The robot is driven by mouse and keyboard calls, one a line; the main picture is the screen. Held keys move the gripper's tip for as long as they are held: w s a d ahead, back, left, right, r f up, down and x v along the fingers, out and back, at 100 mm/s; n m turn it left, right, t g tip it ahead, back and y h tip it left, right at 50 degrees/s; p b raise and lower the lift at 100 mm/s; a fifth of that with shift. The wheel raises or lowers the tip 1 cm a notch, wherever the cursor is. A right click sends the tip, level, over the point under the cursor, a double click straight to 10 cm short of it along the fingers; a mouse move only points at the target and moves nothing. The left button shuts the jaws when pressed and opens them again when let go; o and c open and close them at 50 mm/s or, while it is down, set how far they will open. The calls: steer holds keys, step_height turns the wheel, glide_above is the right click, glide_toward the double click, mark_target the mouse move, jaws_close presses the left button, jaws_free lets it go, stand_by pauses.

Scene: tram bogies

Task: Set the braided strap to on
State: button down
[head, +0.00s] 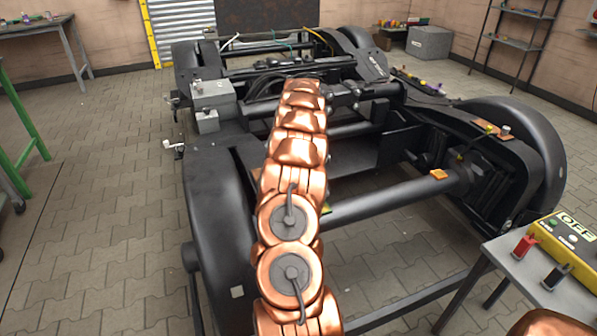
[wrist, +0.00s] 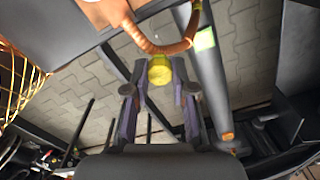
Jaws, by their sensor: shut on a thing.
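The braided strap (wrist: 150,44) shows in the wrist view as a copper-brown curve. It hangs from a copper plate at the top left and bends up beside the dark axle tube on the right. A round yellow piece (wrist: 160,70) lies just below the curve's low point; I cannot tell how it is joined to the strap. My gripper (wrist: 158,84) has its two fingers either side of this yellow piece and is shut on it. In the head view my copper-coloured arm hides the gripper, and I cannot make out the strap.
The black bogie frame (head: 222,230) stands around the axle tube (head: 385,200), which bears an orange block (head: 438,174). At right, a grey table (head: 515,282) holds a yellow box (head: 568,240) reading OFF, with red and black clamps.

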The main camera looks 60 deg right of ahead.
steer(key=shift+a, duration=0.1)
steer(key=c, duration=1)
jaws_free()
steer(key=shift+o, duration=0.2)
step_height(320, 180, up, 12)
